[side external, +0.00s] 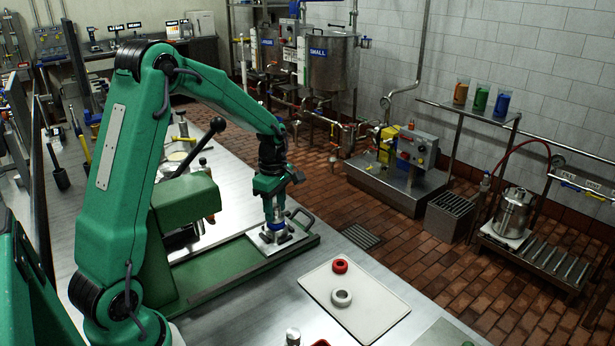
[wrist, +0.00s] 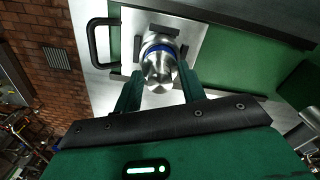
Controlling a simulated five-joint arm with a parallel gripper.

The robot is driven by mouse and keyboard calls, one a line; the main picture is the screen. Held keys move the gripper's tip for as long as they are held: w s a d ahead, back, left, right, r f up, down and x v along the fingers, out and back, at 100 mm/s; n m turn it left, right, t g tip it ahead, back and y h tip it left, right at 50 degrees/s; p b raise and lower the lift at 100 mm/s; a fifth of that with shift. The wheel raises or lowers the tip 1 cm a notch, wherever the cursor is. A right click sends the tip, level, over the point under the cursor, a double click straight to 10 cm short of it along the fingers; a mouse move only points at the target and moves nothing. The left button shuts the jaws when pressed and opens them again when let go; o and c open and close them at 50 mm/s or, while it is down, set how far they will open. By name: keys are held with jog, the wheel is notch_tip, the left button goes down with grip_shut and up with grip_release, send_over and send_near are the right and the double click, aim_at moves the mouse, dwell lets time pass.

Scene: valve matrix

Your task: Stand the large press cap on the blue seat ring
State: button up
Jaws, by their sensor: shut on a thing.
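The large press cap (wrist: 160,70) is a shiny metal cylinder between the two fingers of my gripper (wrist: 160,88), which is shut on it. The blue seat ring (wrist: 157,48) shows as a blue arc just past the cap in the wrist view, on a square metal plate. In the side view my gripper (side external: 273,212) points down over this plate, and the blue ring (side external: 277,227) shows right below the fingers. The cap looks upright and lined up over the ring. I cannot tell whether it rests on the ring. The cap hides part of the ring.
The plate (side external: 262,247) sits on a green press base (side external: 222,270) with a black handle (side external: 302,216). A small metal cylinder (side external: 293,337) stands at the front. A green press body (side external: 185,205) stands left.

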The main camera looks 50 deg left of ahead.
jog(key=shift+f, duration=0.25)
dwell(0.5)
jog(key=o, duration=1.1)
jog(key=shift+o, duration=0.2)
jog(key=shift+r, duration=0.15)
jog(key=shift+r, duration=3.8)
